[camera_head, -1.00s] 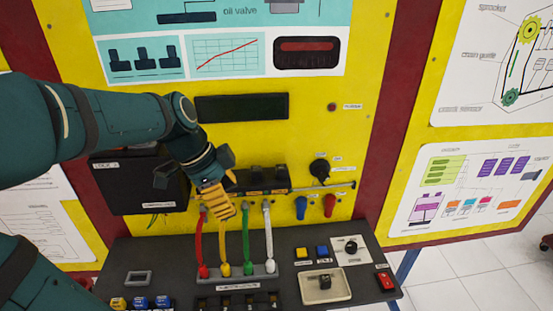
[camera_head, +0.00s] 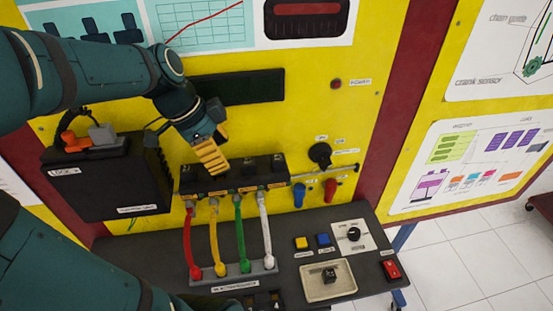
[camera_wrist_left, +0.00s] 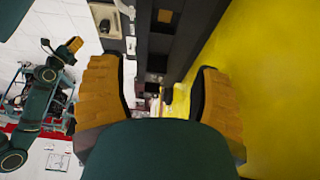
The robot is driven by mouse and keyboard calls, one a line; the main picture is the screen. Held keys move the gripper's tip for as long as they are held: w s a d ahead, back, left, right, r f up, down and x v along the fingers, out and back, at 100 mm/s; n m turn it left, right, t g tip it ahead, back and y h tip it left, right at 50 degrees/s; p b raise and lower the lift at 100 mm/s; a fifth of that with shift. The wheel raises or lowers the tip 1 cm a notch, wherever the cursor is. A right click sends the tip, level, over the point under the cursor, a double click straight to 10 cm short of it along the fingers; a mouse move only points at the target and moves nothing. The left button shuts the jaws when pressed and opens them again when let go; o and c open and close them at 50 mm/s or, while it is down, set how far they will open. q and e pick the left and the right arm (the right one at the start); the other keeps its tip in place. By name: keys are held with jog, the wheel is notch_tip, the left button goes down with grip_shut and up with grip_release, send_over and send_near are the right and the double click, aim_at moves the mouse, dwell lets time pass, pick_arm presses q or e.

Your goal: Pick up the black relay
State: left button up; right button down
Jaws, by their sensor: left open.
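A small black block that looks like the relay (camera_head: 329,274) sits in a shallow beige tray (camera_head: 312,292) on the dark desk. A dark spot in the tray also shows at the top of the left wrist view. My left gripper (camera_head: 212,156), with yellow ribbed fingers, is above the left part of the black socket block (camera_head: 236,182) on the yellow panel, away from the tray. In the left wrist view its fingers (camera_wrist_left: 163,98) are spread and empty. My right gripper (camera_wrist_left: 70,48) appears small at the left there; its opening is unclear.
Red, yellow, green and white cables (camera_head: 240,235) run from the socket block to the desk. A black box (camera_head: 95,185) juts from the panel at left. Buttons (camera_head: 302,243), a knob (camera_head: 353,234) and a red switch (camera_head: 390,269) surround the tray.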

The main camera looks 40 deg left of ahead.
aim_at(276, 158)
pick_arm(q)
jog(key=w+d, duration=0.4)
jog(key=w, duration=0.1)
jog(key=w+d+p, duration=0.1)
jog(key=w+d, duration=0.1)
jog(key=shift+w, duration=0.15)
jog(key=x, duration=0.5)
jog(key=shift+w+d, duration=0.15)
jog(key=shift+w, duration=0.1)
jog(key=c, duration=1.1)
